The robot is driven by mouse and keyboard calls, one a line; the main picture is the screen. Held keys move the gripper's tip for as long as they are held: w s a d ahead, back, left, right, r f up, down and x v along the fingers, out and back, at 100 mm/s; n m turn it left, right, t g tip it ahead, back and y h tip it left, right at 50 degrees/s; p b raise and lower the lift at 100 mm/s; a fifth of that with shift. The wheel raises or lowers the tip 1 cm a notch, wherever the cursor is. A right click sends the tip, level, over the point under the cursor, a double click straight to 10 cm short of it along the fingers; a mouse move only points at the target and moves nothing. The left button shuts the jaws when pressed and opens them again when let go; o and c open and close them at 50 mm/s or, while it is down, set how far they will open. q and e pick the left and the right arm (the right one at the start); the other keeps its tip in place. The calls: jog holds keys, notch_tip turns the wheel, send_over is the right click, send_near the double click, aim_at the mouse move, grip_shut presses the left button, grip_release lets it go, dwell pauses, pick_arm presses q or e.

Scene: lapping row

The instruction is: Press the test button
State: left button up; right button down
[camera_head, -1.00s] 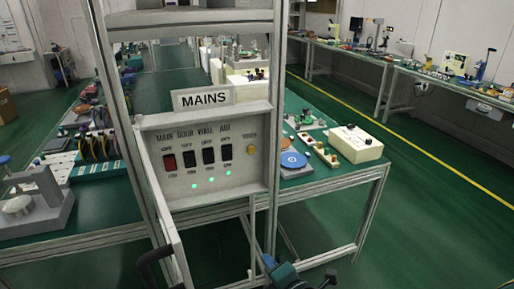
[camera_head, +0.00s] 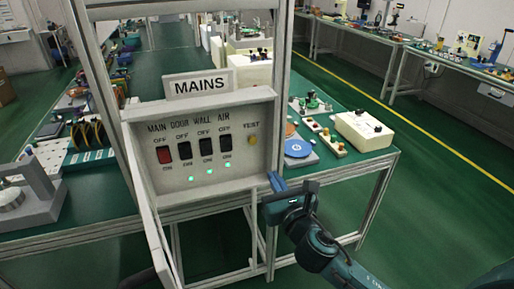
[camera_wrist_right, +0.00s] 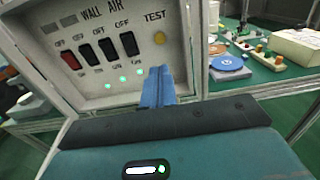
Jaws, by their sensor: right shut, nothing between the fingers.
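The test button is a small round yellow button (camera_head: 252,140) at the right end of the MAINS panel (camera_head: 240,170), under the word TEST. It also shows in the right wrist view (camera_wrist_right: 160,38). My right gripper (camera_head: 275,182) is below and to the right of the button in the head view, apart from it. Its blue fingers (camera_wrist_right: 157,88) are shut with nothing between them; in the right wrist view they point up toward the panel, below the button. The left gripper cannot be made out in the head view.
The panel has a red switch (camera_head: 164,155), several black switches (camera_head: 205,147) and lit green lights. An open panel door (camera_head: 144,200) stands at its left. A bench behind holds a blue disc (camera_head: 297,148) and a cream box (camera_head: 364,131). Metal frame posts flank the panel.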

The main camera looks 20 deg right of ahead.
aim_at(253, 142)
jog(key=w, duration=1.3)
jog(key=shift+w+a, duration=0.25)
jog(key=shift+w, duration=0.15)
